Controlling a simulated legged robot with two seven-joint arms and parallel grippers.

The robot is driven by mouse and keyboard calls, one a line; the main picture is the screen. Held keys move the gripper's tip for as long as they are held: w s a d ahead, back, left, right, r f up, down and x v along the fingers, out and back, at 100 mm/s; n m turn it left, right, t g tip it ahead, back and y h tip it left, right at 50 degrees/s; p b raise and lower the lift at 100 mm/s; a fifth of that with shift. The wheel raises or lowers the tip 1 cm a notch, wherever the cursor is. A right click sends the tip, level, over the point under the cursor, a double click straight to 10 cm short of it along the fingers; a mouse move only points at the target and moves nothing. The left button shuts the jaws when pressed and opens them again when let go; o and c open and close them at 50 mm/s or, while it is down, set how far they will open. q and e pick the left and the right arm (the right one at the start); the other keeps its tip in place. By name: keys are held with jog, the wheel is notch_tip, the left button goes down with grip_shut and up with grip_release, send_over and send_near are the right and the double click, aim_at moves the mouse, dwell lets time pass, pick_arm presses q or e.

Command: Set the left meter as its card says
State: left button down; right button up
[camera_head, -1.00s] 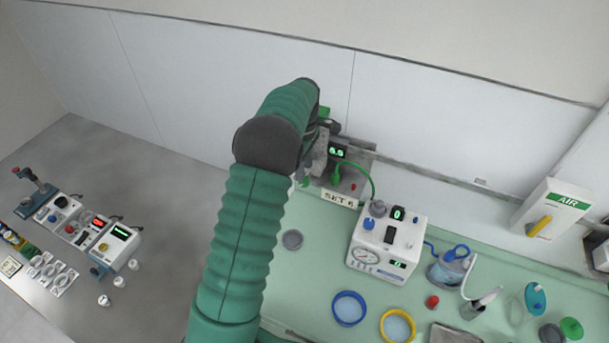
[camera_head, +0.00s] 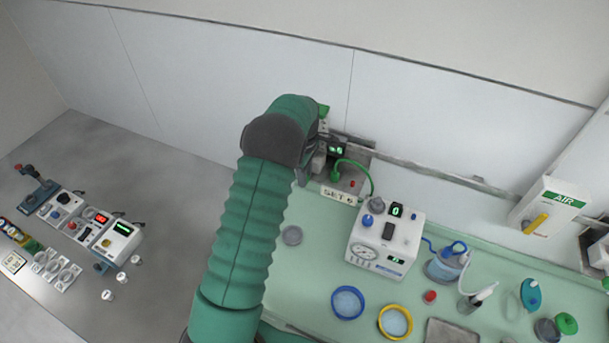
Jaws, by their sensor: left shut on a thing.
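The display digits are too small to read surely. Its card (camera_head: 339,195) at the front edge reads "SET 6". My left gripper (camera_head: 314,168) is at the meter's left side, shut on what looks like its knob. My green arm and dark wrist hide the knob and most of the fingers. My right gripper is not in view.
A white device (camera_head: 385,241) with a gauge and displays stands right of the meter. Blue (camera_head: 348,303) and yellow (camera_head: 396,322) dishes, a flask (camera_head: 446,265) and an AIR box (camera_head: 546,212) are further right. A grey table with instruments is at the left.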

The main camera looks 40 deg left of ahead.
pick_arm(q)
jog(key=shift+s+a+f+h, duration=0.1)
jog(key=shift+s+a+h, duration=0.15)
jog(key=shift+h, duration=0.55)
jog(key=shift+t+h, duration=0.3)
jog(key=shift+h, duration=0.1)
jog(key=c, duration=1.3)
grip_release()
jog(key=shift+c, duration=0.2)
jog(key=shift+a, duration=0.1)
